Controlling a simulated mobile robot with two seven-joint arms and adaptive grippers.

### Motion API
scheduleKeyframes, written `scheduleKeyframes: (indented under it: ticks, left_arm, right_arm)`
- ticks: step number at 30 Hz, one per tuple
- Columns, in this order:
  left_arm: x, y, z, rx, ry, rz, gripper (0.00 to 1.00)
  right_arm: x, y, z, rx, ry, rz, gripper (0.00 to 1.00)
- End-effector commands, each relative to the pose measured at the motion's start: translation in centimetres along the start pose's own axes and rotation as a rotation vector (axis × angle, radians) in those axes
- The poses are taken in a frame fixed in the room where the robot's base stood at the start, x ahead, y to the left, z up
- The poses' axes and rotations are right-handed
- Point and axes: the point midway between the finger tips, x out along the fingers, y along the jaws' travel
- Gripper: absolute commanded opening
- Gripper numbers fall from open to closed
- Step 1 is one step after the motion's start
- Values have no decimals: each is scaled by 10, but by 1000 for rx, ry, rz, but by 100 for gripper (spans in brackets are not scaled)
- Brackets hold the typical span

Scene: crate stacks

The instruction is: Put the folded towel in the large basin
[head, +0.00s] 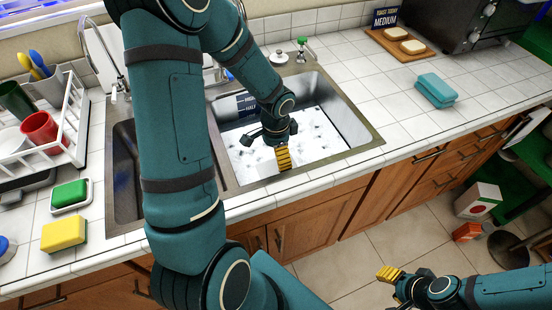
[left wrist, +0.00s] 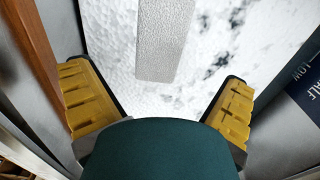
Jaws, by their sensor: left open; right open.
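The folded teal towel (head: 436,90) lies on the white tiled counter at the right, in front of the toaster oven. The large basin (head: 352,122) is the right one of the sink, with white foamy water in it. My left gripper (head: 268,150) is over this basin, pointing down, open, well left of the towel. In the left wrist view its yellow fingertips (left wrist: 155,100) stand wide apart above the foam. A pale grey textured strip (left wrist: 165,45) shows beyond them; I cannot tell what it is. My right gripper (head: 397,283) is open and low, in front of the cabinets.
A smaller basin (head: 125,175) is at the left, partly hidden by my left arm. A dish rack (head: 75,125) with cups, a green sponge (head: 70,193) and a yellow sponge (head: 64,234) are further left. A toast board (head: 405,44) stands behind the towel. Counter around the towel is clear.

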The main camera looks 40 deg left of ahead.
Motion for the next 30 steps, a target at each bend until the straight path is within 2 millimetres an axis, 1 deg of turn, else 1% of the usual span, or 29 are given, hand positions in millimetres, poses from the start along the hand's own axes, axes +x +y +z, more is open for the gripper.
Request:
scheduleKeyframes:
  ticks: [1, 6, 10, 26, 28, 30]
  left_arm:
    - [-10, 0, 0, 1, 0, -2, 100]
    - [-24, 0, 0, 0, -1, 0, 100]
    - [-27, 0, 0, 1, -1, 0, 100]
    - [-28, 0, 0, 1, -1, 1, 100]
    - [-33, 0, 0, 1, -1, 1, 100]
    - [-44, 0, 0, 1, -1, 0, 100]
  right_arm:
    - [-4, -1, 0, 0, -1, 0, 47]
    - [-7, -3, 1, 0, -4, 0, 47]
    - [-7, -3, 1, 1, -5, 0, 47]
    - [-8, -3, 1, 1, -4, 0, 47]
    - [-13, -5, 0, 1, -3, 0, 47]
    - [-23, -8, -3, 3, 2, 0, 47]
